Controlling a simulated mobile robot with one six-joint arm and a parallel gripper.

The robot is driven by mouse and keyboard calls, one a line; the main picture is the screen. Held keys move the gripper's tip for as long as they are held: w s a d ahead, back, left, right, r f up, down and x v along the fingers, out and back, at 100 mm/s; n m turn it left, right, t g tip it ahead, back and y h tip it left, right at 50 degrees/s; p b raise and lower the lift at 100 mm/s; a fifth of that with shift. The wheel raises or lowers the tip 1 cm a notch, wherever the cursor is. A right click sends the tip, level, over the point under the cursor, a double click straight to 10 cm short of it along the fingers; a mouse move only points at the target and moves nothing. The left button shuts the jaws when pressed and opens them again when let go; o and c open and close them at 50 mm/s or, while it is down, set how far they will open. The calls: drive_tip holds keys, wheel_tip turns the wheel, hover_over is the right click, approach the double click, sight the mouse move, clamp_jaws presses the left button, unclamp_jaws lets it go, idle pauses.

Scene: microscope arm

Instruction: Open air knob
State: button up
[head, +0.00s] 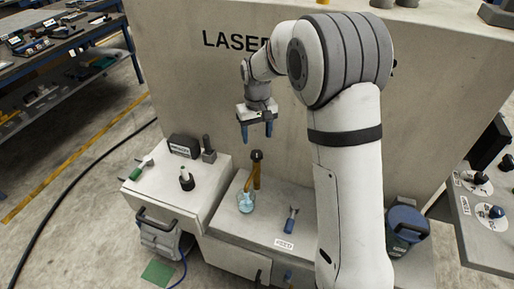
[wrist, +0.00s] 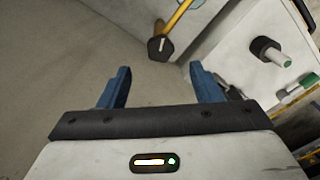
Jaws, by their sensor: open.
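Two knobs on round white dials sit on the panel at the right edge of the head view: a dark knob (head: 481,178) and a blue knob (head: 497,212). Their lettering is too small to read, so I cannot tell which is the air knob. My gripper (head: 256,131) is far to their left, pointing down in front of the large beige housing. Its two blue fingers are apart and empty, as the wrist view also shows (wrist: 160,70). The knobs are not in the wrist view.
A brown pipe with a dark top (head: 256,156) stands below my gripper, beside a light-blue flask (head: 245,202). A white block (head: 150,199) at left carries a dark peg (head: 186,179) and a green-handled tool (head: 140,170). A blue-topped container (head: 406,226) stands before the panel.

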sight(257, 154)
drive_tip(key=shift+f+m, duration=0.3)
drive_tip(key=shift+f, duration=0.05)
wheel_tip(257, 154, down, 7)
drive_tip(key=shift+f+p, duration=0.1)
drive_tip(key=shift+p, duration=0.5)
drive_tip(key=c, duration=1)
drive_tip(key=shift+n+b, duration=0.35)
drive_tip(key=shift+n, duration=0.45)
drive_tip(key=o, duration=1)
